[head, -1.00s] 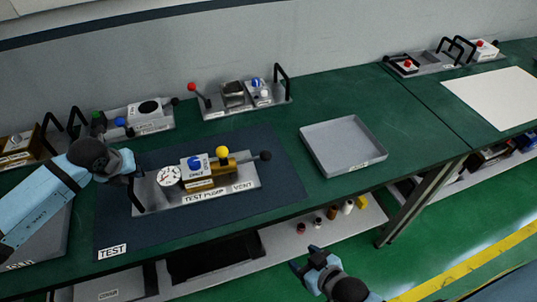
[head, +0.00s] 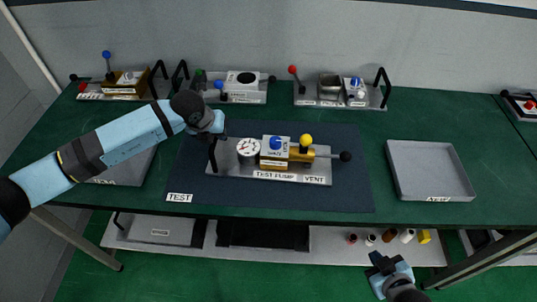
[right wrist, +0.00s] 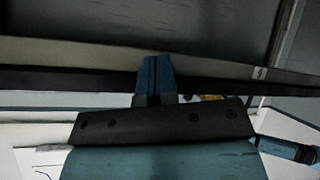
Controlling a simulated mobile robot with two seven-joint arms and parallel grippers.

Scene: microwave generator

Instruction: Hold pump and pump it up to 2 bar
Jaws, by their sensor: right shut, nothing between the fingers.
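The test pump (head: 268,171) sits on a dark blue mat (head: 190,180) marked TEST. It has a round gauge (head: 248,149), a blue knob (head: 275,143), a yellow knob (head: 306,140) and a black-ended lever (head: 345,156) at its right. A black handle (head: 212,158) stands at its left end. My left gripper (head: 216,130) is at the top of this handle; its fingers are too hidden to tell their grip. My right gripper (head: 377,262) is shut and empty, low in front of the table. Its blue fingers show together in the right wrist view (right wrist: 155,75). The gauge reading is too small to tell.
A grey tray (head: 430,185) lies right of the mat. Several fixtures stand along the back, including one with a red-knobbed lever (head: 293,72). A shelf (head: 340,245) with small bottles runs under the table. The table edge lies above my right gripper in the head view.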

